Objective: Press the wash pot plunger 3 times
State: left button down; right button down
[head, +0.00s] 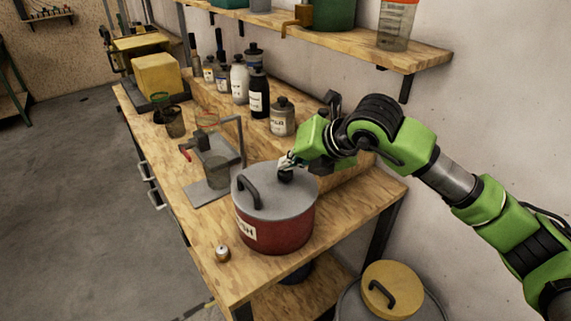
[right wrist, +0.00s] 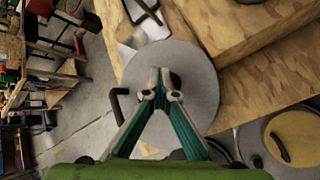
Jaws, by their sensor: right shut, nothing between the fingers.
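The wash pot (head: 275,222) is a red pot with a grey lid and a pale label, standing on the near end of the wooden workbench. A black curved handle (head: 248,192) is on the lid's left side. The dark round plunger knob (head: 286,175) is on the lid, under my right gripper. My right gripper (head: 286,162) is shut and empty, with its fingertips right at the knob. In the right wrist view the fingertips (right wrist: 165,82) cover part of the knob (right wrist: 176,80); I cannot tell whether they touch it. My left gripper is not in view.
A small round metal item (head: 222,254) sits near the bench's front edge. A grey metal stand (head: 212,165) and several bottles (head: 258,95) stand behind the pot. A bin with a yellow lid (head: 390,287) is on the floor at right. A shelf (head: 400,55) hangs above.

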aim_at(288, 172)
jog(key=shift+r+p, duration=0.3)
jog(key=shift+r, duration=1.2)
jog(key=shift+r+p, duration=1)
jog(key=shift+r, duration=1.55)
